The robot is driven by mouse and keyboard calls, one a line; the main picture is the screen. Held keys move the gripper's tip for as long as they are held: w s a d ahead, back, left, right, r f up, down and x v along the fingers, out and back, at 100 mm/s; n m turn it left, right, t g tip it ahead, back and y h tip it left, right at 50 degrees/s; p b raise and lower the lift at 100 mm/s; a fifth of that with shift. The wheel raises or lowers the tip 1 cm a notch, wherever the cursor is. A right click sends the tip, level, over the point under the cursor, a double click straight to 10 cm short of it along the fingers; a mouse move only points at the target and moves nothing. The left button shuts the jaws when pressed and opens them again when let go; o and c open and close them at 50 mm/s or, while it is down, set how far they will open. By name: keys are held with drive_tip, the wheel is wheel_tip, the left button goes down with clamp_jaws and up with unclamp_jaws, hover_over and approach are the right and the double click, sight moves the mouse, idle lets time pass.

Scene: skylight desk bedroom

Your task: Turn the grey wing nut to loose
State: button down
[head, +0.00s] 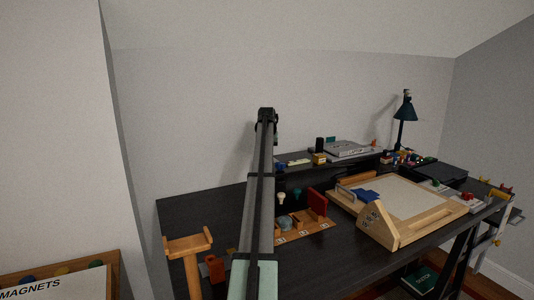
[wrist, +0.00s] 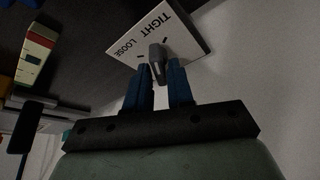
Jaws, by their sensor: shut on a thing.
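The grey wing nut (wrist: 157,64) shows in the wrist view in front of a white plate (wrist: 187,38) printed TIGHT and LOOSE. My gripper (wrist: 159,78) has two blue fingers, one on each side of the wing nut, and is shut on it. The wing nut's long side points up and slightly left in this view, near the LOOSE word and a short dark mark. The fingers hide part of its lower end. In the head view my arm covers the place, and neither the wing nut nor the plate can be made out.
The dark desk (head: 200,215) carries a wooden tray-like board (head: 400,195), a wooden rack (head: 310,229) and a green lamp (head: 405,108). A raised shelf with small items runs along the back. In the wrist view, a yellow, white and red object (wrist: 35,50) lies to the left.

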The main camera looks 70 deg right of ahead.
drive_tip(key=n, duration=0.2)
drive_tip(key=n+t+y, duration=0.1)
drive_tip(key=n, duration=0.1)
drive_tip(key=shift+s+d+n+t, duration=0.1)
drive_tip(key=shift+n+t, duration=0.2)
drive_tip(key=n+t+y, duration=0.1)
drive_tip(key=n, duration=0.3)
drive_tip(key=shift+n, duration=0.3)
drive_tip(key=n+y, duration=0.1)
drive_tip(key=n, duration=0.1)
drive_tip(key=n+y, duration=0.1)
drive_tip(key=n, duration=0.1)
drive_tip(key=shift+d+t, duration=0.15)
drive_tip(key=shift+t, duration=0.15)
drive_tip(key=shift+n+y, duration=0.8)
drive_tip(key=shift+n, duration=1.5)
drive_tip(key=c, duration=1.2)
unclamp_jaws()
drive_tip(key=shift+o, duration=0.2)
drive_tip(key=shift+r, duration=0.1)
